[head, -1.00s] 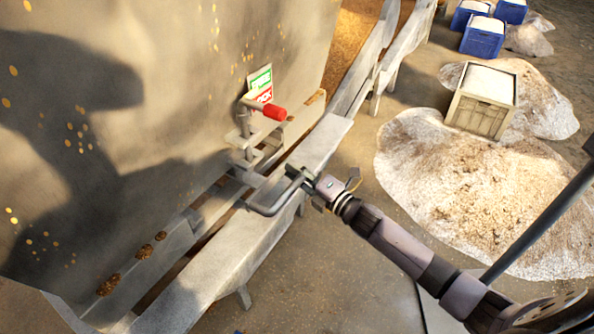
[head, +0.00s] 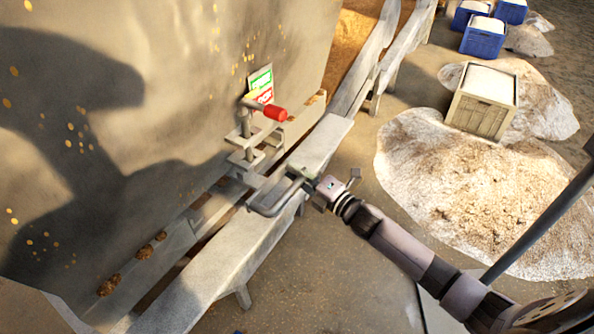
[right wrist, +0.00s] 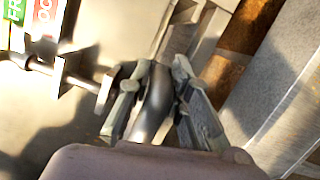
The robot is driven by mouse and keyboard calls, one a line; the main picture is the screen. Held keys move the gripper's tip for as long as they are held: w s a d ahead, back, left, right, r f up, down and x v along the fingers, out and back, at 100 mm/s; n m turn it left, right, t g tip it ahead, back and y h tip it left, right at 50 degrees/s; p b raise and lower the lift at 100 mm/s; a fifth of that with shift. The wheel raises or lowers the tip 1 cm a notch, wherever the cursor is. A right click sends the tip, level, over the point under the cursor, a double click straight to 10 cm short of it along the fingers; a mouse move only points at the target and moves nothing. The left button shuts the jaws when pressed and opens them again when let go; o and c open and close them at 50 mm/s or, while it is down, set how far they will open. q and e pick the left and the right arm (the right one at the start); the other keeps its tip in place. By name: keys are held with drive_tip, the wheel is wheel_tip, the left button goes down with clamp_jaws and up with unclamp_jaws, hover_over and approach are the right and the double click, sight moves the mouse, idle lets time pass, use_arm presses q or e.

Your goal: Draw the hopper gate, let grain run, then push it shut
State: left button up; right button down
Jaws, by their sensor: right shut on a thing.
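The hopper (head: 190,70) is a large pale metal wall filling the left of the head view. A grey bent-bar gate handle (head: 268,210) sticks out low on its front, over the pale beam. My right gripper (head: 306,178) is shut on the handle's near bar; the right wrist view shows the grey bar (right wrist: 152,105) between its fingers (right wrist: 155,95). A latch lever with a red grip (head: 275,114) stands above the gate, beside a green and red label (head: 260,84). The label also shows in the right wrist view (right wrist: 28,25). My left gripper is not in view.
A pale trough beam (head: 225,250) on legs runs along the hopper's front. Heaps of grain (head: 470,190) lie on the floor at right, with a pale crate (head: 480,115) and blue crates (head: 483,45) behind. Bare floor lies between beam and heaps.

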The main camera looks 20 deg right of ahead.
drive_tip(key=shift+s+d, duration=0.1)
drive_tip(key=shift+s, duration=0.1)
drive_tip(key=d+p+v, duration=0.1)
drive_tip(key=v, duration=0.7)
drive_tip(key=shift+w+d+p, duration=0.25)
drive_tip(key=shift+d+p, duration=0.05)
drive_tip(key=shift+d, duration=0.05)
idle(0.9)
drive_tip(key=shift+w+r, duration=0.1)
idle(5.7)
